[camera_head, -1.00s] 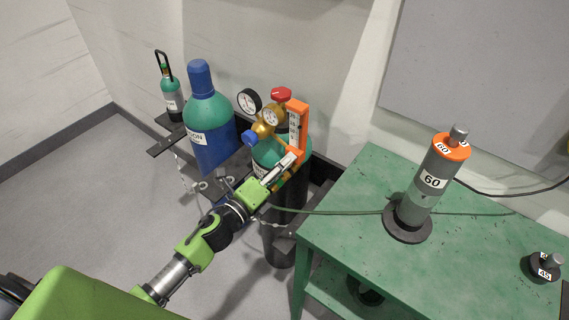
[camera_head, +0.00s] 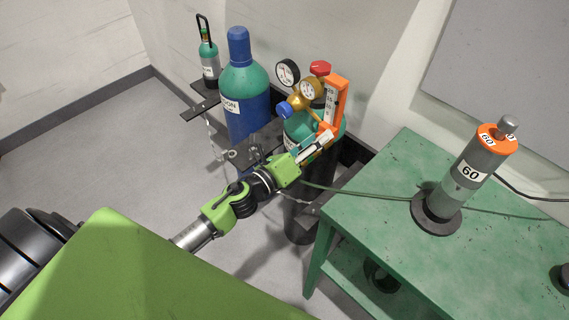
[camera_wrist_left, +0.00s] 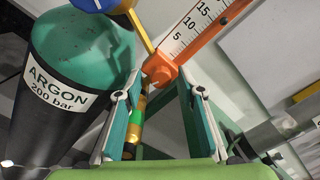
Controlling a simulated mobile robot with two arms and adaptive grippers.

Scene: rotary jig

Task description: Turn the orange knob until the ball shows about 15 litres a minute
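The flowmeter (camera_head: 335,101) is an orange-framed upright tube with a white scale, on the brass regulator (camera_head: 301,104). In the left wrist view its scale (camera_wrist_left: 191,26) shows the marks 5, 10 and 15. I cannot make out the ball. The orange knob (camera_wrist_left: 160,71) appears at the scale's lower end, between and just beyond the fingertips. My left gripper (camera_wrist_left: 160,84) is open, with a finger on either side of the knob's line; I see no clear contact. In the head view the left gripper (camera_head: 318,146) is just below the flowmeter. My right gripper is not in view.
A blue and green cylinder (camera_head: 246,95) and a small green cylinder (camera_head: 209,58) stand to the left. An argon cylinder (camera_wrist_left: 72,70) is close to the left finger. A green table (camera_head: 395,190) with a grey post marked 60 (camera_head: 468,171) is at right. A hose crosses the table.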

